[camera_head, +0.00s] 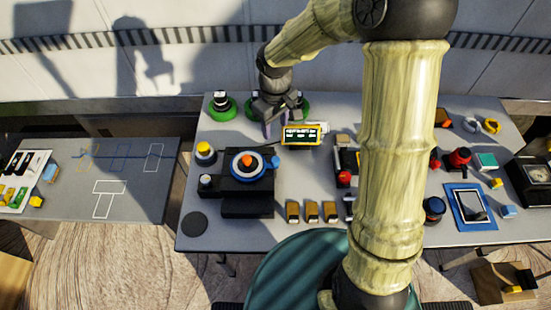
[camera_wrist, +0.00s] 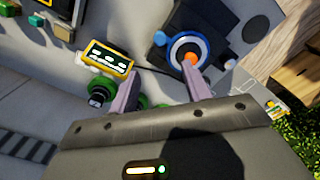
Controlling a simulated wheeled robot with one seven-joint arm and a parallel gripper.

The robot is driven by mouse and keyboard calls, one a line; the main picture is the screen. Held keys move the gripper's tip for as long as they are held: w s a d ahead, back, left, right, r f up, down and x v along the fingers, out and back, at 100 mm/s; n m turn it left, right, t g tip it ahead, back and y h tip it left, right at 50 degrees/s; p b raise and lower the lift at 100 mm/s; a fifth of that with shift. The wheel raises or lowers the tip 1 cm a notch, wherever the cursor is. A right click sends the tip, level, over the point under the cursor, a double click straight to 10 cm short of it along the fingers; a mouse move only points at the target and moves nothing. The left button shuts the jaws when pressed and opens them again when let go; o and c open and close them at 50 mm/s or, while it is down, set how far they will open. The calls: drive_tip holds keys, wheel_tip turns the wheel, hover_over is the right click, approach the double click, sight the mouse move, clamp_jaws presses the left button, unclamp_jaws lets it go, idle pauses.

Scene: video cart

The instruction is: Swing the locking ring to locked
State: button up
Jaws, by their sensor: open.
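The locking ring (camera_head: 236,173) is blue with a white band and an orange centre. It sits on a black block (camera_head: 247,207) on the table, and a small blue knob (camera_head: 275,162) sticks out at its right. In the wrist view the ring (camera_wrist: 174,57) and the knob (camera_wrist: 160,38) lie past my fingertips. My gripper (camera_head: 283,122) is over the back of the table, behind and right of the ring. In the wrist view my gripper (camera_wrist: 160,74) has its fingers spread and empty. The right fingertip overlaps the ring's lower edge in that view; contact is not evident.
A yellow-framed panel (camera_head: 301,134) stands close to my gripper on the right. Green-based round parts (camera_head: 221,107) are at the back left. A yellow-topped button (camera_head: 204,150) and a white-topped post (camera_head: 206,181) stand left of the ring. Several small brown blocks (camera_head: 311,210) lie in front right.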

sight(275, 159)
wheel_tip(275, 159, down, 17)
drive_tip(key=shift+p, duration=1.05)
drive_tip(key=c, duration=1)
